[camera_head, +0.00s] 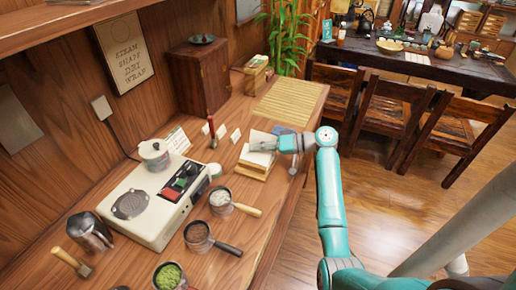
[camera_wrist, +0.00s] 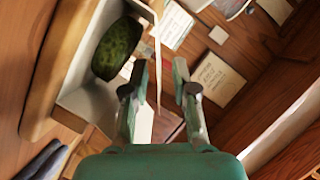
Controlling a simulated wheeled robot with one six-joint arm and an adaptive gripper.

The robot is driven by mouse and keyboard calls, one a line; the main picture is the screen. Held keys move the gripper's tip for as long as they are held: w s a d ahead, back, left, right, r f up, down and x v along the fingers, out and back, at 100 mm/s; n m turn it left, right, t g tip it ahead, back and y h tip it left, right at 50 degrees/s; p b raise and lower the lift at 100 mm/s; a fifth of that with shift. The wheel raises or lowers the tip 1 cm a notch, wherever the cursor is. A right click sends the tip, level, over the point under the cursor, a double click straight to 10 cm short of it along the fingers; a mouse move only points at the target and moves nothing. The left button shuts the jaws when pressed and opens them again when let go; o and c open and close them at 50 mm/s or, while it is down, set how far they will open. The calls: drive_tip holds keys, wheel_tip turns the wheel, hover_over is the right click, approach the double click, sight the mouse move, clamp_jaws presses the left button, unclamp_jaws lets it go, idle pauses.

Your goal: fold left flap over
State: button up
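A dark green tea cake (camera_wrist: 117,48) lies on pale wrapping paper (camera_wrist: 88,102) in the wrist view. The paper sits on a wooden block (camera_wrist: 42,75). In the head view the white paper (camera_head: 256,158) shows on the block (camera_head: 254,171), but the cake cannot be made out. A thin upright paper flap (camera_wrist: 157,55) is seen nearly edge-on beside the cake. My gripper (camera_wrist: 161,75) has its two fingers apart, one on each side of the flap's line. Whether either finger touches the paper is unclear. In the head view my gripper (camera_head: 262,146) is over the paper.
A cream steamer machine (camera_head: 158,200) with a lidded pot (camera_head: 154,154) stands left on the counter. A red-handled tool (camera_head: 212,132) and small cards stand behind the block. A bamboo mat (camera_head: 288,101) lies at the far end. Cups with handles (camera_head: 222,202) are nearer.

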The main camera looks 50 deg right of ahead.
drive_tip(key=v, duration=1.2)
drive_tip(key=shift+w, duration=0.1)
drive_tip(key=shift+d, duration=0.1)
drive_tip(key=shift+c, duration=0.2)
